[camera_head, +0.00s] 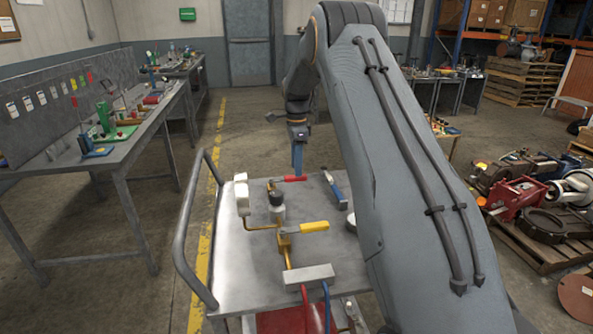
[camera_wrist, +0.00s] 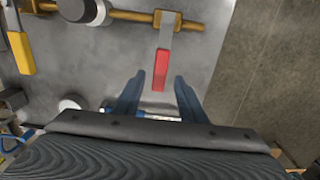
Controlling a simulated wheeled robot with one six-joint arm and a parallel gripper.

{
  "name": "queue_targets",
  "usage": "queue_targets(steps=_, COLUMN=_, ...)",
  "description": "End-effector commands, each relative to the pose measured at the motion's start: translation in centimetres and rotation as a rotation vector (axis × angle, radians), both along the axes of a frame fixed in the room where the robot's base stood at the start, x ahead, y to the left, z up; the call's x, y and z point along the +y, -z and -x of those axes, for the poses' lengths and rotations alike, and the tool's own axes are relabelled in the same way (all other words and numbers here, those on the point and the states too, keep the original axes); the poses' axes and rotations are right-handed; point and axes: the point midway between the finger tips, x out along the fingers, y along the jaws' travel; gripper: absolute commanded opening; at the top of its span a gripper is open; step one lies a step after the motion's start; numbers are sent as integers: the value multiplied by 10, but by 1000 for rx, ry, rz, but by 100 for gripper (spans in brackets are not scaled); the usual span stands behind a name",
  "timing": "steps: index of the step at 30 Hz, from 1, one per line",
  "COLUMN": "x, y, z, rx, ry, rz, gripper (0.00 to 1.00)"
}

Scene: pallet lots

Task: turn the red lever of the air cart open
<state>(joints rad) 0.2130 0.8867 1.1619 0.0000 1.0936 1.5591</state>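The air cart (camera_head: 240,275) has a grey metal top with brass piping and valves on it. The red lever (camera_head: 295,178) is at the cart's far side. In the wrist view the red lever (camera_wrist: 161,72) hangs from a brass valve (camera_wrist: 167,20) and points toward my gripper. My gripper (camera_head: 297,160) is above the far part of the cart, with its fingers pointing down. In the wrist view my gripper (camera_wrist: 157,82) is open, with a blue finger on each side of the lever's red end. Neither finger visibly touches the lever.
A blue-handled item (camera_head: 333,187) lies to the right of the red lever. A push rail (camera_head: 187,225) edges the cart's left side.

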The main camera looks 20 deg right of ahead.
Motion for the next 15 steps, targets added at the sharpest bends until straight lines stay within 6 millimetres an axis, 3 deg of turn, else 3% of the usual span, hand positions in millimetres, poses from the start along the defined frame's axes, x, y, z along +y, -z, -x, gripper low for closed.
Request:
queue_targets(steps=6, x=0, y=24, z=0, rx=1, ry=-1, rz=0, gripper=38)
queue_targets(steps=15, x=0, y=31, z=0, rx=-1, ry=-2, rz=0, gripper=38)
